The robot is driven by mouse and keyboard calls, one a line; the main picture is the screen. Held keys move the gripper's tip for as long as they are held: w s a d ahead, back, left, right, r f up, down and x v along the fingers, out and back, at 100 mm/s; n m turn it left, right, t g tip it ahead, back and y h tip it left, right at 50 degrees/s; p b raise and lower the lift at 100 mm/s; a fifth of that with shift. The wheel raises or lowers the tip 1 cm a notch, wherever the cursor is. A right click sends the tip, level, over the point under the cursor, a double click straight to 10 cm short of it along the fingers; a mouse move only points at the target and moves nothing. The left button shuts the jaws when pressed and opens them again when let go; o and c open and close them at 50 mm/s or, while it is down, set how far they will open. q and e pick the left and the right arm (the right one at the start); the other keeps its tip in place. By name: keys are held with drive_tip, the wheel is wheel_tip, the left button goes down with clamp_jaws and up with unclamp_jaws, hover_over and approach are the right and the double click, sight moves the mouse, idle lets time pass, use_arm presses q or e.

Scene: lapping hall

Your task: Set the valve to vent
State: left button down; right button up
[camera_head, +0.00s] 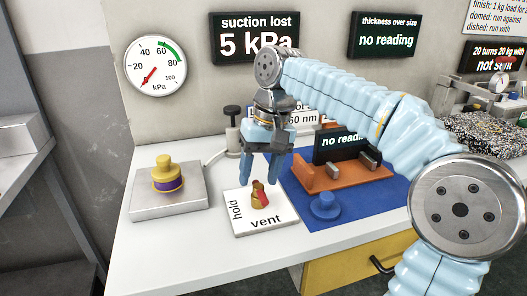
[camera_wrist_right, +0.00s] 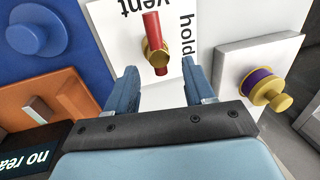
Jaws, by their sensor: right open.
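The valve (camera_head: 258,196) has a brass body and a red handle, and stands on a white plate (camera_head: 240,222) marked "hold" along its left edge and "vent" along its front edge. In the right wrist view the valve (camera_wrist_right: 153,42) shows the longer red end of its handle pointing toward the edge with the "vent" label. My right gripper (camera_head: 259,176) is open and pointing down, just above and behind the valve. In the wrist view its two fingers (camera_wrist_right: 161,82) are spread, with the valve beyond their tips and nothing between them. My left gripper is not in view.
A metal block (camera_head: 168,200) with a yellow and purple knob stands left of the plate. A blue mat (camera_head: 340,212) at the right bears a blue knobbed disc (camera_head: 323,207) and an orange fixture (camera_head: 345,177). A gauge (camera_head: 155,66) and a "suction lost 5 kPa" display (camera_head: 255,38) hang behind.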

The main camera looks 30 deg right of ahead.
wheel_tip(320, 180, up, 11)
drive_tip(key=d, duration=0.2)
drive_tip(key=shift+s+f, duration=0.15)
drive_tip(key=shift+s, duration=0.1)
idle(0.3)
